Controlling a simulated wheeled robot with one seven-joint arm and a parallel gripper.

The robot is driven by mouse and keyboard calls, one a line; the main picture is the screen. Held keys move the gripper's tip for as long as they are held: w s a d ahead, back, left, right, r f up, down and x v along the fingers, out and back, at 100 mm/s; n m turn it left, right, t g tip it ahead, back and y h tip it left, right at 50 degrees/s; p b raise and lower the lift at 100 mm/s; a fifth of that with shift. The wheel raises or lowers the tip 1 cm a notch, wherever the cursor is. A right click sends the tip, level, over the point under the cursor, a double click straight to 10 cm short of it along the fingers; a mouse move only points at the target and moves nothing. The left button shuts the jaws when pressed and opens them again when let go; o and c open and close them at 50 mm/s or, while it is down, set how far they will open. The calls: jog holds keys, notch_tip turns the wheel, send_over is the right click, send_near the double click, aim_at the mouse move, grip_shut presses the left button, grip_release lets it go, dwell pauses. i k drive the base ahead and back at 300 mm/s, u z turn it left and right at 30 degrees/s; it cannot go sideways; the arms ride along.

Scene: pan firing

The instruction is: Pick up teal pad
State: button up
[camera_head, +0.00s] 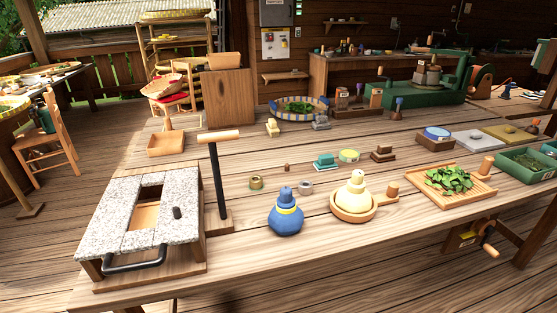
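A small teal pad (325,163) lies on the wooden table (240,258) near its middle, with a raised, narrower part on top. A round green-and-yellow tin (349,156) stands just right of it. A brown stepped block (383,154) is farther right. Nothing covers the teal pad from above. My gripper is not in this view, so its state and its place relative to the pad are hidden.
A blue gourd-shaped bottle (286,220) and a cream gourd in a wooden bowl (354,190) stand in front of the pad. A black post (217,180) with a wooden crossbar rises at left beside a granite-topped box (110,210). A leaf tray (463,194) lies right.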

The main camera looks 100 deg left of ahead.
aim_at(326, 162)
jog(key=u, duration=0.65)
jog(key=i, duration=2.1)
jog(key=u, duration=3.1)
jog(key=i, duration=0.9)
jog(key=u, duration=0.15)
